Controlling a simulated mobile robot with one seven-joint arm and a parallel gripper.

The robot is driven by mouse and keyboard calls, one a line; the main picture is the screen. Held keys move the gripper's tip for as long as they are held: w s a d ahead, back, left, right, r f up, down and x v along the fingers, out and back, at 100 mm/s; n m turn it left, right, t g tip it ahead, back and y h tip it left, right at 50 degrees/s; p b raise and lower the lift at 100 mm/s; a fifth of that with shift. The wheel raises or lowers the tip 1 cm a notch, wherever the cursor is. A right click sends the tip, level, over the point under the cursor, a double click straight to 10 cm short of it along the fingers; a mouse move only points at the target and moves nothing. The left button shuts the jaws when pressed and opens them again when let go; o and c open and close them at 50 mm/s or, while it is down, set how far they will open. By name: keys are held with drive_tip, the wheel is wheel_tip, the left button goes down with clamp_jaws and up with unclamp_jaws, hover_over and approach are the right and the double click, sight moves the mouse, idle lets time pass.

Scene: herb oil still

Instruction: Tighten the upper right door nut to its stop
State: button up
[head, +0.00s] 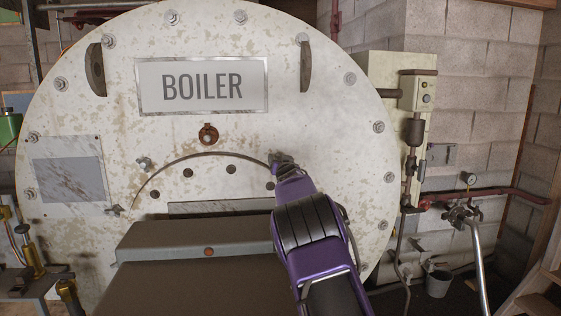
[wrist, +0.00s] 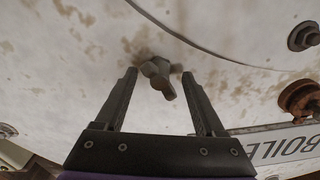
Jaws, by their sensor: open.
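The upper right door nut (wrist: 158,75) is a dull metal wing-type nut on the speckled white boiler front. In the wrist view it lies between the tips of my gripper (wrist: 160,82), with a gap on each side. One lobe points towards my gripper's palm. My gripper is open and holds nothing. In the head view my gripper (head: 281,159) is at the right end of the curved door edge (head: 200,156), and it and my arm largely hide the nut. How far the nut is screwed in cannot be told.
Another nut (head: 144,163) sits at the door's upper left, and a wing nut (head: 115,210) lower left. The BOILER plate (head: 202,86) and a rusty round fitting (head: 208,134) are above the door. A grey box-like ledge (head: 195,240) juts out below. Pipes (head: 470,215) stand at right.

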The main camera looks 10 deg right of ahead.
clamp_jaws()
drive_tip(key=shift+m, duration=0.3)
idle(0.3)
drive_tip(key=m+b, duration=0.1)
drive_tip(key=m, duration=0.1)
drive_tip(key=shift+m, duration=0.4)
drive_tip(key=m+b, duration=0.2)
drive_tip(key=m, duration=0.2)
drive_tip(key=shift+f+m, duration=0.1)
drive_tip(key=shift+m, duration=0.2)
drive_tip(key=m+b, duration=0.2)
drive_tip(key=m, duration=0.3)
drive_tip(key=shift+b, duration=0.35)
drive_tip(key=shift+m, duration=0.4)
